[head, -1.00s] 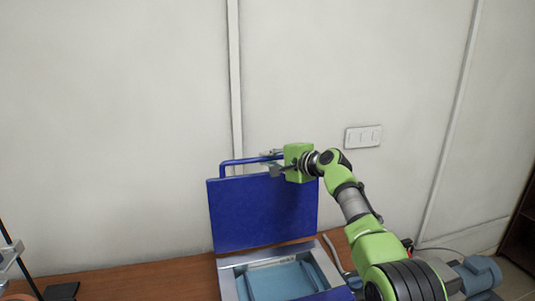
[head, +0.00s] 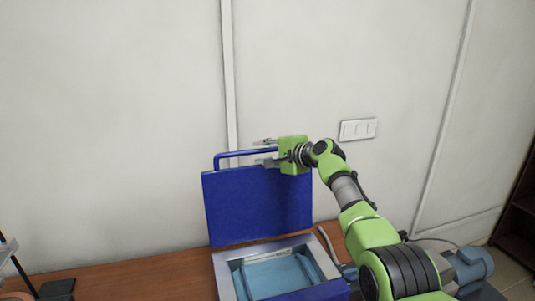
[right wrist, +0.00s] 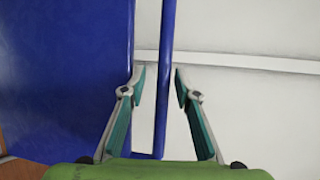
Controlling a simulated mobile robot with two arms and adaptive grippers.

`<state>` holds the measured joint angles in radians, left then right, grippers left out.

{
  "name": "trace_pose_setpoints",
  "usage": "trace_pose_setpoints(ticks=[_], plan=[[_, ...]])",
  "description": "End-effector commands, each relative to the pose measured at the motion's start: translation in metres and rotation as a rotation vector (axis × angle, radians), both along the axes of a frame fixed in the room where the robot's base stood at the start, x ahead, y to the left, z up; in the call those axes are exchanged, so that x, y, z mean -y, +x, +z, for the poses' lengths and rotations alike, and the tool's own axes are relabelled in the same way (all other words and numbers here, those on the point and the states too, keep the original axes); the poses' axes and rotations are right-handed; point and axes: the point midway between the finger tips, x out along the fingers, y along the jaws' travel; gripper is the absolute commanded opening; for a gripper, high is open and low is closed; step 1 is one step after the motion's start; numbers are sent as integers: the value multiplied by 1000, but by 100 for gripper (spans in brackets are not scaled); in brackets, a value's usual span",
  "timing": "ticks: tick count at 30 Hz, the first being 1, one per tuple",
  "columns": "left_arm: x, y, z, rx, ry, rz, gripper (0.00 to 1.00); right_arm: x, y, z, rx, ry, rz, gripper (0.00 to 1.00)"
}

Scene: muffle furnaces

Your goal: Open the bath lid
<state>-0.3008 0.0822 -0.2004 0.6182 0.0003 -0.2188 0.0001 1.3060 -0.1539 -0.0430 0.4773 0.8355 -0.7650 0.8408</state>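The blue bath lid (head: 257,208) stands raised, close to upright, at the back of the bath. The bath (head: 227,279) below shows its open light-blue basin. A blue bar handle (head: 230,155) runs along the lid's top edge. My right gripper (head: 266,152) is at the right part of this handle. In the right wrist view, the gripper (right wrist: 160,85) is open, with the handle (right wrist: 163,60) between its fingers and a gap on both sides. The lid (right wrist: 65,75) fills the left of that view. My left gripper is not in view.
The bath stands on a brown wooden table (head: 140,272) against a pale wall (head: 110,120). A stand with a dark base (head: 58,288) is at the far left. A blue-grey device (head: 472,268) is at the lower right. The wall carries a switch plate (head: 358,129).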

Motion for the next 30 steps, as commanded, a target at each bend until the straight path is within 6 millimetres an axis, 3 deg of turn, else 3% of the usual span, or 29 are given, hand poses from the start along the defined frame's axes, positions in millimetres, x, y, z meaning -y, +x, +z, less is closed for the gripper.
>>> trace_pose_setpoints(ticks=[11,30], plan=[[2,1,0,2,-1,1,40,15,-14,7,4,0,0,29],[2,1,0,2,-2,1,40,64,-70,29,-1,-1,-1,29]])
